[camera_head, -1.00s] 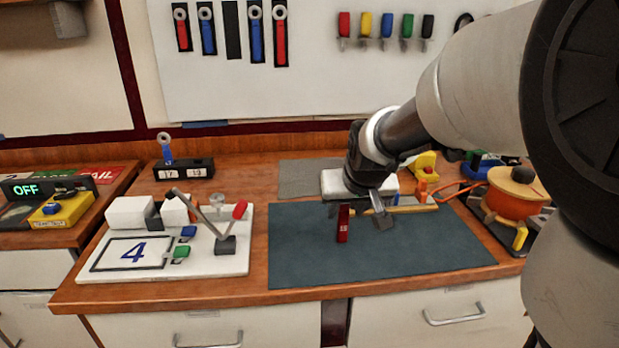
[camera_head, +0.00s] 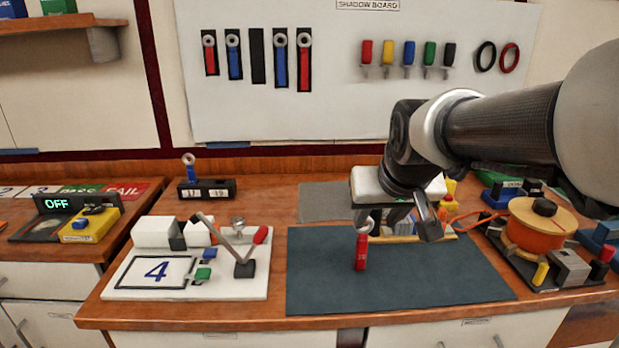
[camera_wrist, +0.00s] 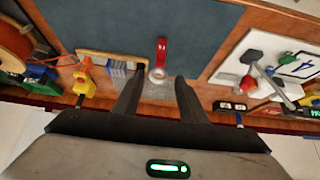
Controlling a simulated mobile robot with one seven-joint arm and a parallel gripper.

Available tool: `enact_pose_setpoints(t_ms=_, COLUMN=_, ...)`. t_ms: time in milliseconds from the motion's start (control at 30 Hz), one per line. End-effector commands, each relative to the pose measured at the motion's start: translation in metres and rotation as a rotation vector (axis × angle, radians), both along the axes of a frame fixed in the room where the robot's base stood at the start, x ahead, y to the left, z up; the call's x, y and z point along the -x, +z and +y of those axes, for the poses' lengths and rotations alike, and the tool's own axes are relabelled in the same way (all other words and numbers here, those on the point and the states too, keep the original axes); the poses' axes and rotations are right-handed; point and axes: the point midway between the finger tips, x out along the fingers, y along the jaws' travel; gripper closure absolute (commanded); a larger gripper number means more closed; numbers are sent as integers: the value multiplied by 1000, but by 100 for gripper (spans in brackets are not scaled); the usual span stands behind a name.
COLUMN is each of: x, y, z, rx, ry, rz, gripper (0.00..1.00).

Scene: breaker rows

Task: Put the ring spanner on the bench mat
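A red ring spanner (camera_head: 361,252) lies on the dark bench mat (camera_head: 440,280), its pale ring end near the mat's back edge. It also shows in the wrist view (camera_wrist: 161,50), where its ring end appears between the fingertips. My gripper (camera_head: 398,218) is above the back part of the mat, close to the ring end. In the wrist view my gripper (camera_wrist: 159,80) has its fingers apart, with nothing visibly clamped between them. The bare bench mat fills the upper middle of the wrist view (camera_wrist: 195,25).
Several red and blue spanners hang on the shadow board (camera_head: 330,110). A blue spanner stands in a black block (camera_head: 222,189) at the back. The mat's front is clear.

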Motion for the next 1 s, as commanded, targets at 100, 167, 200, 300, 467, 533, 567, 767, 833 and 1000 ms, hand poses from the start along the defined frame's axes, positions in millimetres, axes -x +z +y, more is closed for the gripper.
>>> enact_pose_setpoints(t_ms=100, x=27, y=5, z=1, rx=-4, ry=0, rz=10, gripper=62)
enact_pose_setpoints(t_ms=167, x=53, y=4, z=2, rx=-6, ry=0, rz=25, gripper=62)
enact_pose_setpoints(t_ms=200, x=73, y=2, z=3, rx=-7, ry=1, rz=37, gripper=62)
enact_pose_setpoints(t_ms=300, x=120, y=-8, z=4, rx=-7, ry=1, rz=70, gripper=62)
enact_pose_setpoints(t_ms=467, x=166, y=-23, z=6, rx=-2, ry=0, rz=108, gripper=62)
enact_pose_setpoints(t_ms=533, x=174, y=-26, z=6, rx=-2, ry=-1, rz=117, gripper=62)
enact_pose_setpoints(t_ms=567, x=176, y=-27, z=6, rx=-1, ry=-2, rz=119, gripper=62)
enact_pose_setpoints(t_ms=767, x=176, y=-28, z=6, rx=-2, ry=-1, rz=121, gripper=62)
enact_pose_setpoints(t_ms=833, x=175, y=-28, z=6, rx=-2, ry=-1, rz=120, gripper=62)
enact_pose_setpoints(t_ms=1000, x=175, y=-27, z=6, rx=-2, ry=-1, rz=120, gripper=62)
